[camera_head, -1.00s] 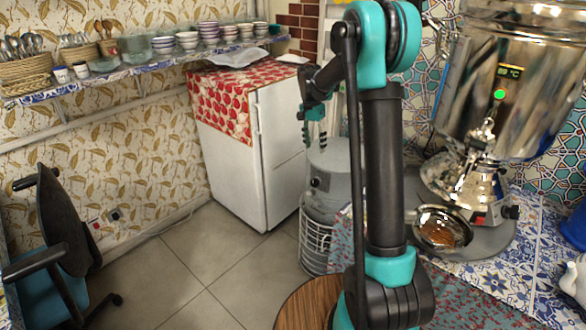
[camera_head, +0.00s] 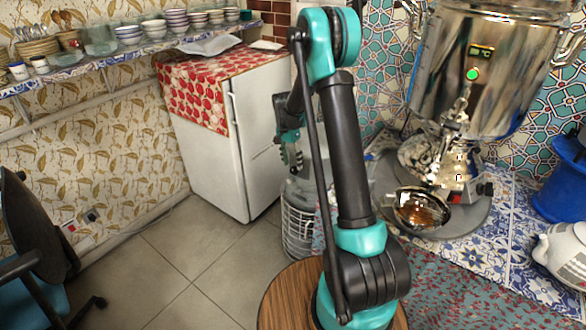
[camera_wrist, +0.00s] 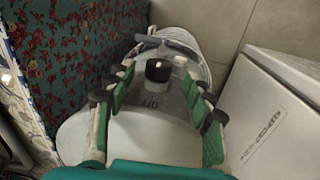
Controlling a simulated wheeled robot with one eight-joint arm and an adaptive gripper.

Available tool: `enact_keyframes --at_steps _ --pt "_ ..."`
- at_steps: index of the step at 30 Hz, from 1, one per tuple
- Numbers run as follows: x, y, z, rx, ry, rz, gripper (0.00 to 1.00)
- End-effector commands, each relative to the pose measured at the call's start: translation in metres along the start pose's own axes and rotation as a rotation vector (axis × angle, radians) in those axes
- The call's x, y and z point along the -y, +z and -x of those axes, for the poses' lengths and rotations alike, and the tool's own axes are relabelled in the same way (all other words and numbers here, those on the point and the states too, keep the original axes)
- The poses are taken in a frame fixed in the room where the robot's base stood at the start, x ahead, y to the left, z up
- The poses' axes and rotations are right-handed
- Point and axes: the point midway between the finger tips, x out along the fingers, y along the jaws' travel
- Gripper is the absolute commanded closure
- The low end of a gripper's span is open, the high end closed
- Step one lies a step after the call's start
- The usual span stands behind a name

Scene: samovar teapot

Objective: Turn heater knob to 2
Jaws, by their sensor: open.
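My gripper (camera_head: 290,148) hangs over a grey-white cylindrical heater (camera_head: 304,187), partly hidden behind my arm in the head view. In the wrist view my gripper (camera_wrist: 158,80) is open, its green-padded fingers spread on either side. A round black knob (camera_wrist: 158,70) on the heater (camera_wrist: 140,135) shows between the fingers, apparently untouched. A dark marking beside the knob looks like an upside-down "OFF". The depth gap between fingertips and knob is hard to judge. The knob is not clear in the head view.
A white fridge (camera_head: 243,150) with a red patterned cloth stands left of the heater. A wire guard (camera_head: 298,225) surrounds the heater's lower part.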

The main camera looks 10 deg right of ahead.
Motion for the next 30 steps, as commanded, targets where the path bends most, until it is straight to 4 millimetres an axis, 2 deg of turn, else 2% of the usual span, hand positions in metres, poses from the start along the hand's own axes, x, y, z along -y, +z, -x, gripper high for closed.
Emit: enact_keyframes --at_steps 3,7,18,30 --pt "0.000 0.000 -0.016 0.000 0.000 0.000 0.47" --pt "0.000 0.000 -0.026 0.000 0.000 0.000 0.47" --pt "0.000 0.000 -0.030 0.000 0.000 0.000 0.49" --pt "0.000 0.000 -0.030 0.000 0.000 0.000 0.97"
